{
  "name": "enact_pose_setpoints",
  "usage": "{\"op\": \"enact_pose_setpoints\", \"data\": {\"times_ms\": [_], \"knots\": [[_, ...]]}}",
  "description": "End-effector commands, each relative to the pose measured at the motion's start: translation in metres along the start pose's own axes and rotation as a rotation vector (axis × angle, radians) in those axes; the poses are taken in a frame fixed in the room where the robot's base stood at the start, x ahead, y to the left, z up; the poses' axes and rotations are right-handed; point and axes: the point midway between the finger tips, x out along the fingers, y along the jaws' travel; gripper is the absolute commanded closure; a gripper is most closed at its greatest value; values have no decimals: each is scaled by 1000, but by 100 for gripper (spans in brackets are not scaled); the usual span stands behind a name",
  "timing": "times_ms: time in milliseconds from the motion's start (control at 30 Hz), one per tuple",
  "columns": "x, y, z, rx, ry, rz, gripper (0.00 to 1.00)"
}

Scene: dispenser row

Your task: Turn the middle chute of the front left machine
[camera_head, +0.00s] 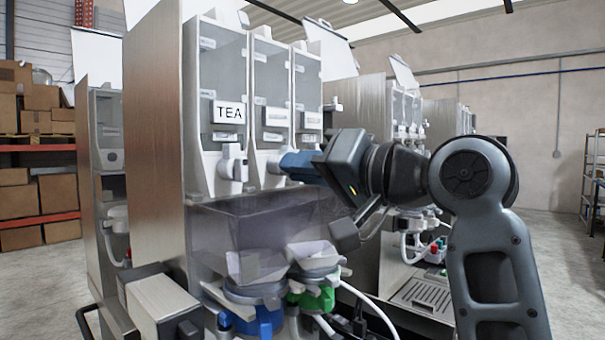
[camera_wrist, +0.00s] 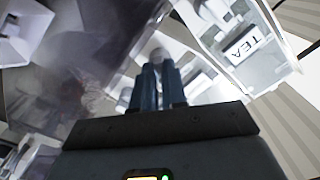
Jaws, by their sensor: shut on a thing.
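The front left machine (camera_head: 155,130) has a steel side and three clear canisters in a row. The left canister (camera_head: 222,80) has a TEA label. The middle canister (camera_head: 272,90) has a pale label. The white middle chute (camera_head: 271,172) shows below it, partly hidden by my gripper. My gripper (camera_head: 284,164) comes in from the right, its blue fingers shut on the middle chute. In the wrist view the fingers (camera_wrist: 158,78) close around the pale rounded end of the chute (camera_wrist: 160,54). Which way the chute's mouth points is hidden.
The left chute (camera_head: 232,166) sits close beside my gripper. A translucent cover (camera_head: 255,222) lies below, above mixing bowls with blue and green collars. Another machine (camera_head: 425,290) stands to the right, behind my arm. Shelves with boxes (camera_head: 40,110) stand at the far left.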

Motion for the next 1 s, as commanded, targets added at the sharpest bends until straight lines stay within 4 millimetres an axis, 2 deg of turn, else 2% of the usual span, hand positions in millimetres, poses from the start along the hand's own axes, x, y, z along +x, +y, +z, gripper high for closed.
{"op": "enact_pose_setpoints", "data": {"times_ms": [600,1000], "knots": [[0,3,2,-537,-3,2,100],[0,3,2,-697,-5,1,100]]}}
